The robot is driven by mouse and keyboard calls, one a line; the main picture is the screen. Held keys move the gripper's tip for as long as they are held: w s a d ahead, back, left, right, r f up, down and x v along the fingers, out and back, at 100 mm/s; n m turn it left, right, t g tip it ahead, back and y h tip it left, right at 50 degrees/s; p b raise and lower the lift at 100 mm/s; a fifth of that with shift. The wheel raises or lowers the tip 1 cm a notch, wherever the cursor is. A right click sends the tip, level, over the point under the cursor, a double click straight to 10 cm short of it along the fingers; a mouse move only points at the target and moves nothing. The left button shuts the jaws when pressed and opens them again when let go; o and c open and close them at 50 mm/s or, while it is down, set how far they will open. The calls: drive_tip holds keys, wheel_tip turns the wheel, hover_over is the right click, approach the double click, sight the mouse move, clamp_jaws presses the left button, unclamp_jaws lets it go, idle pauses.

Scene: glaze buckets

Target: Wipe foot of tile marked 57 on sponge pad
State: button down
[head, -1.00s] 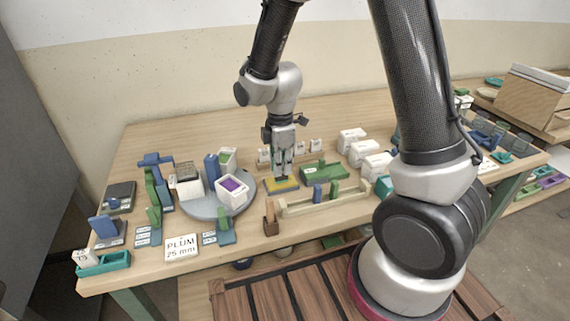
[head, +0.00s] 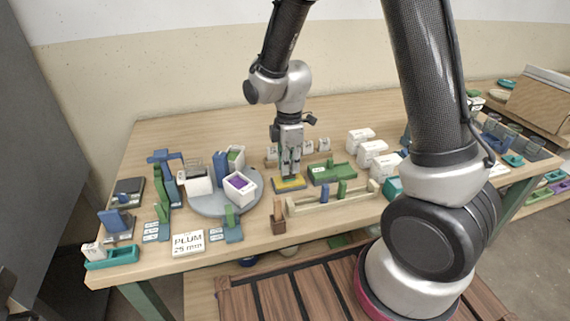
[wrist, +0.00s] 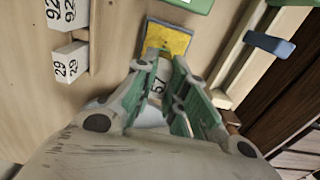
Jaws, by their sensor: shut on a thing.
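The tile marked 57 (wrist: 158,85) is pale with a dark number and sits between the fingers of my gripper (wrist: 165,72) in the wrist view. My gripper is shut on it, and the fingers hide its sides. The sponge pad (wrist: 168,40) is yellow in a dark tray, just past the tile's far end. In the head view my gripper (head: 290,170) points down over the sponge pad (head: 289,184). The tile's lower end is at or just above the pad; I cannot tell whether they touch.
Tiles marked 29 (wrist: 68,62) and 92 (wrist: 68,12) stand left of my gripper in the wrist view. A green block (head: 332,173) is right of the pad. A wooden rack (head: 330,203) stands in front, and a round grey turntable (head: 208,206) with buckets is to the left.

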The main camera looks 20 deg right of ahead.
sight(295, 178)
drive_tip(key=shift+d, duration=0.15)
drive_tip(key=shift+d, duration=0.8)
drive_tip(key=shift+a, duration=1.8)
drive_tip(key=shift+d, duration=1.8)
drive_tip(key=shift+r, duration=3)
